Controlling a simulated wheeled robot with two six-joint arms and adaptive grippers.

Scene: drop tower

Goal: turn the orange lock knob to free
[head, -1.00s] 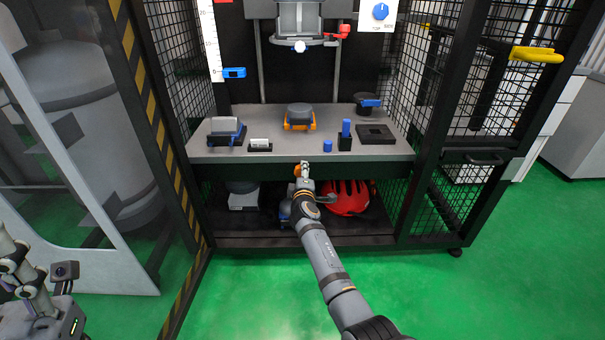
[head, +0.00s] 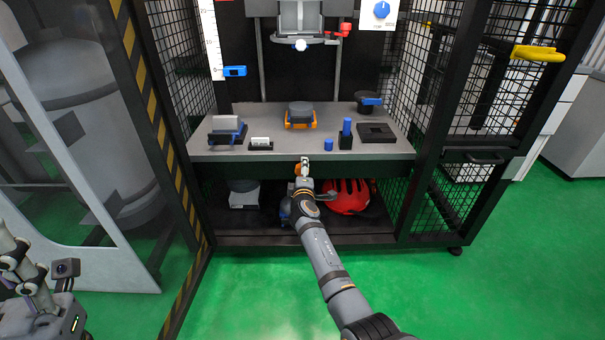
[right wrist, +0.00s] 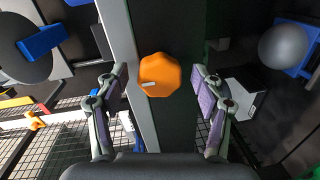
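The orange lock knob (right wrist: 160,74) is a faceted disc on the dark front edge of the bench, with a small pale mark on it. In the right wrist view, my right gripper (right wrist: 160,70) is open, one finger on each side of the knob, with a visible gap on both sides. In the head view, my right gripper (head: 304,172) is at the bench front and mostly hides the knob (head: 297,169). My left gripper (head: 14,262) is at the lower left edge, cut off by the frame, far from the knob; its opening cannot be judged.
The grey bench (head: 225,152) carries an orange-based block (head: 300,115), a blue peg (head: 346,130) and several other small items. A red helmet (head: 350,197) lies on the lower shelf. Mesh side walls (head: 455,85) flank the bench. The green floor (head: 200,310) in front is clear.

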